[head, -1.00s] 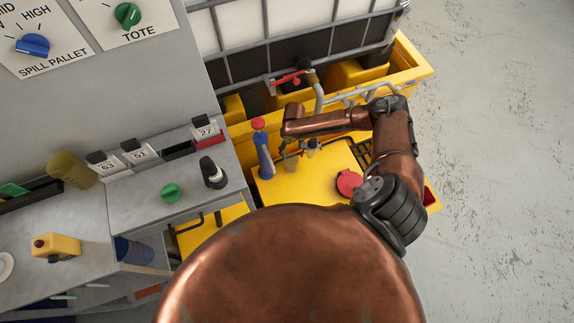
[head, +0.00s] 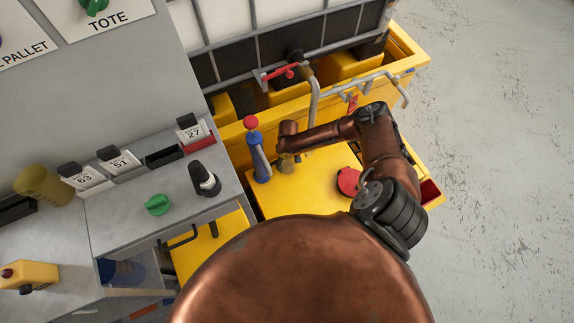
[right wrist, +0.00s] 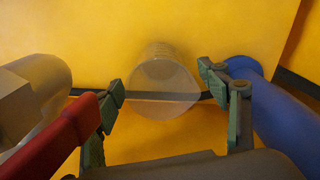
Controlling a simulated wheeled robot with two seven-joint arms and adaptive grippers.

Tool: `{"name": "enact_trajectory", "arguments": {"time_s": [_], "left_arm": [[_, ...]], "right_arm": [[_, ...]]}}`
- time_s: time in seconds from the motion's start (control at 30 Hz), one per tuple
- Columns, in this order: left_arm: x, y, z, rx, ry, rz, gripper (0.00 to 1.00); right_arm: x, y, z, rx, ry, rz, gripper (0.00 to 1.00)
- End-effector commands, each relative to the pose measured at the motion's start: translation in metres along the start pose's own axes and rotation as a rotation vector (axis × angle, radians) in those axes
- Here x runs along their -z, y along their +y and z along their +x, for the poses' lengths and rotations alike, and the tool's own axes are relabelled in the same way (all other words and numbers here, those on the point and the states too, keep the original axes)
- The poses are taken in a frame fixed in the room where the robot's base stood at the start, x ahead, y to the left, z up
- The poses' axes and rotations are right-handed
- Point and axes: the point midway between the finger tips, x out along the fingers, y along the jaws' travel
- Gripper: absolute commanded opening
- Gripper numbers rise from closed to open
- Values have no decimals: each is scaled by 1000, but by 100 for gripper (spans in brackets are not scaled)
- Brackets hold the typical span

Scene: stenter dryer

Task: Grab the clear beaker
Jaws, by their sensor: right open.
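The clear beaker (right wrist: 163,82) shows in the right wrist view as a see-through cylinder over the yellow surface. It lies between the spread green-tipped fingers of my right gripper (right wrist: 164,86), with visible space on both sides, and none clearly touching it. In the head view my right gripper (head: 287,163) is above the yellow cover, just right of the blue bottle. The beaker is mostly hidden by the gripper there. My left gripper is not in view.
A blue bottle with a red top (head: 258,152) stands close beside the gripper; its blue side also shows in the right wrist view (right wrist: 280,110). A red lid (head: 348,181) lies to the right. A grey tap pipe (head: 315,100) is behind. A grey bench (head: 120,215) is at left.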

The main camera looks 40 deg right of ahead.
Motion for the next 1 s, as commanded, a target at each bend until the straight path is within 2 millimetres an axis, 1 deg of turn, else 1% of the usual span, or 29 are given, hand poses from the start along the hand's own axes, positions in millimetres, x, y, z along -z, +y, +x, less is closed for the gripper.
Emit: {"name": "enact_trajectory", "arguments": {"time_s": [0.03,0.07,0.27,0.9,0.93,1.0], "left_arm": [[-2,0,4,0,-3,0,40],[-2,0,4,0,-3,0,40],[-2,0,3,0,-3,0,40],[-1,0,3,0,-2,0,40],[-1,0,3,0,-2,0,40],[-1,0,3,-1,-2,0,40]], "right_arm": [[0,0,7,-1,-1,0,69],[0,0,8,-1,0,0,69],[1,0,7,0,2,0,69],[0,0,8,0,1,0,25],[0,0,8,0,1,0,23],[0,0,8,0,1,0,23]]}}
